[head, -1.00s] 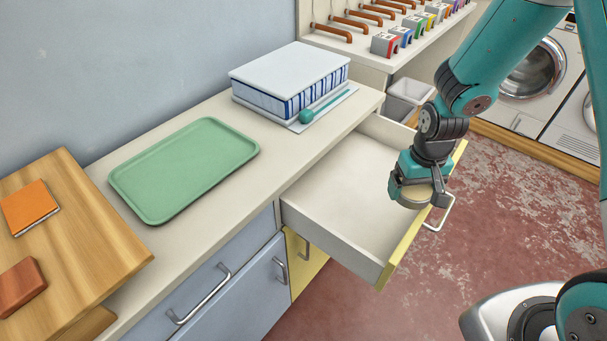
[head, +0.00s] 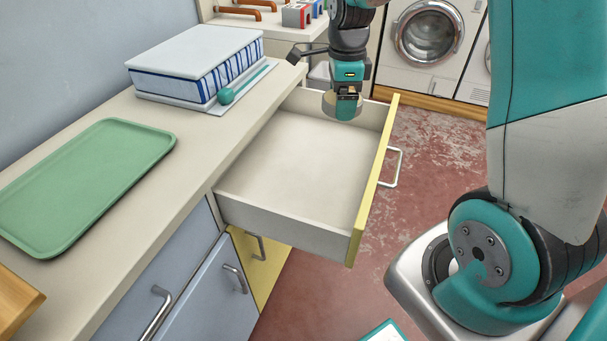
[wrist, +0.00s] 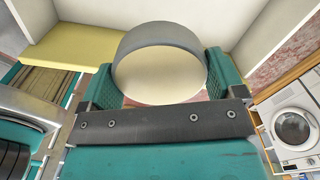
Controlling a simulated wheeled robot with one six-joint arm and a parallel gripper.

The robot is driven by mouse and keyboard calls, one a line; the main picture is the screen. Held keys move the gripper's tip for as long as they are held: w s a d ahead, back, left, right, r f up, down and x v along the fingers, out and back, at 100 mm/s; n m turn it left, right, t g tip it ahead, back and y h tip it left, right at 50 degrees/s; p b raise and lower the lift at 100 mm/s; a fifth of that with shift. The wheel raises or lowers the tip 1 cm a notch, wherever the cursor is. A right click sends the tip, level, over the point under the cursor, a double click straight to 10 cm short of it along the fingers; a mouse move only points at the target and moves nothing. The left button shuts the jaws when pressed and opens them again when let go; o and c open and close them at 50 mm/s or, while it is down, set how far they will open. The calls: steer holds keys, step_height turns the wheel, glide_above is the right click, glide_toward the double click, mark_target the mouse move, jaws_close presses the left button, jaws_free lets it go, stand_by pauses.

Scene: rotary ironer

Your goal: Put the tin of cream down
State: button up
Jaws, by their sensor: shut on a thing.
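The tin of cream (head: 328,104) is a short round tin. In the wrist view the tin (wrist: 160,68) shows a grey side and a pale cream flat face. My gripper (head: 345,106) is shut on it, with one finger on each side in the wrist view. In the head view the gripper and tin are at the far end of the open drawer (head: 295,165), apparently above it. The drawer has a yellow front with a metal handle, and its visible floor is bare. The gripper partly hides the tin in the head view.
Washing machines (head: 430,40) stand at the back right. The drawer's raised walls surround its clear floor.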

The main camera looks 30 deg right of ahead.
mark_target(336, 174)
steer(key=shift+d+m, duration=0.2)
steer(key=shift+m, duration=0.3)
steer(key=shift+f+m, duration=0.1)
steer(key=shift+m, duration=0.2)
step_height(336, 174, down, 19)
steer(key=b, duration=0.3)
steer(key=shift+f, duration=0.15)
steer(key=shift+f, duration=0.2)
steer(key=o, duration=0.8)
steer(key=shift+r, duration=0.15)
